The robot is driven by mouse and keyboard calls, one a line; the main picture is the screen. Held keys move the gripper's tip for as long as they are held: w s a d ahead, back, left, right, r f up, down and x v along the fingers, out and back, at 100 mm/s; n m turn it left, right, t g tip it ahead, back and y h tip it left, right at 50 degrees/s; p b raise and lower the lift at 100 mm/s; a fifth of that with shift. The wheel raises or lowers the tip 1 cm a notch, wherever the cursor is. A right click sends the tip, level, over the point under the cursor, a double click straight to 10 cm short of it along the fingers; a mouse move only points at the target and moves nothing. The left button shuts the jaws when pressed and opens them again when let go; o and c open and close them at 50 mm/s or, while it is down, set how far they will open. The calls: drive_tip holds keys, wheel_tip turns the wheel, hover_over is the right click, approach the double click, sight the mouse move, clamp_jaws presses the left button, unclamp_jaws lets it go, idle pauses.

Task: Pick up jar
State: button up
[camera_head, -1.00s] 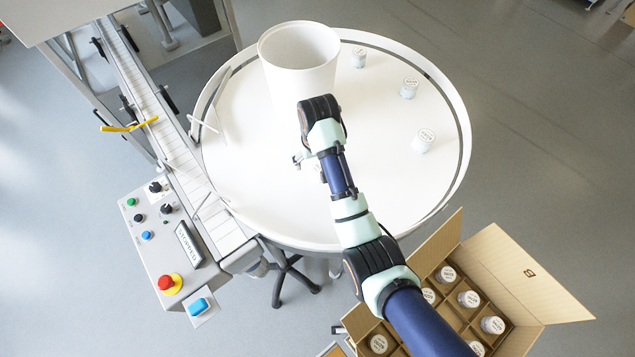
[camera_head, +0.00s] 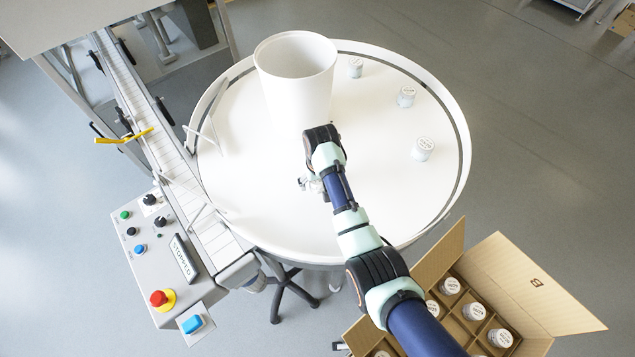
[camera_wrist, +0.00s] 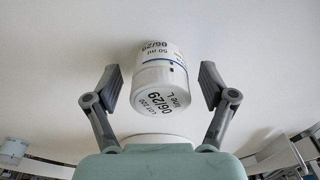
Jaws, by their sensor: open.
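A white jar (camera_wrist: 158,80) with printed dark text and a blue line on its label is in the wrist view. It sits between the two fingers of my gripper (camera_wrist: 158,88). The fingers are open, with a gap on each side of the jar. In the head view my gripper (camera_head: 312,184) is over the round white table (camera_head: 260,215), left of its middle line, and the jar there is mostly hidden by my arm. Three other jars stand on the right side of the table: one at the back (camera_head: 355,68), one (camera_head: 406,97) and one nearer (camera_head: 422,149).
A tall white bin (camera_head: 296,85) stands behind my gripper on the table. A conveyor (camera_head: 150,120) and a control panel (camera_head: 165,250) are at the left. An open cardboard box (camera_head: 520,285) with several jars is at the lower right. The table's front left is clear.

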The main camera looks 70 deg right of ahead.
drive_tip(key=c, duration=1.3)
drive_tip(key=shift+r, duration=0.15)
wheel_tip(320, 180, up, 20)
drive_tip(key=p, duration=0.7)
drive_tip(key=w+a+f+n, duration=0.1)
drive_tip(key=w+a+n, duration=0.2)
drive_tip(key=w+a, duration=0.55)
drive_tip(key=w+a+f+n, duration=0.15)
drive_tip(key=w+a, duration=0.45)
drive_tip(key=a, duration=0.6)
drive_tip(key=w+a+f+n+y, duration=0.1)
drive_tip(key=w+a+n, duration=0.15)
drive_tip(key=a, duration=0.85)
drive_tip(key=w+a+f+n, duration=0.1)
drive_tip(key=w+a+n, duration=0.15)
drive_tip(key=a, duration=0.95)
wheel_tip(320, 180, up, 14)
drive_tip(key=p, duration=1.4)
drive_tip(key=shift+s+d+n+t, duration=0.2)
drive_tip(key=shift+s+n+t, duration=0.1)
drive_tip(key=shift+s+n, duration=0.05)
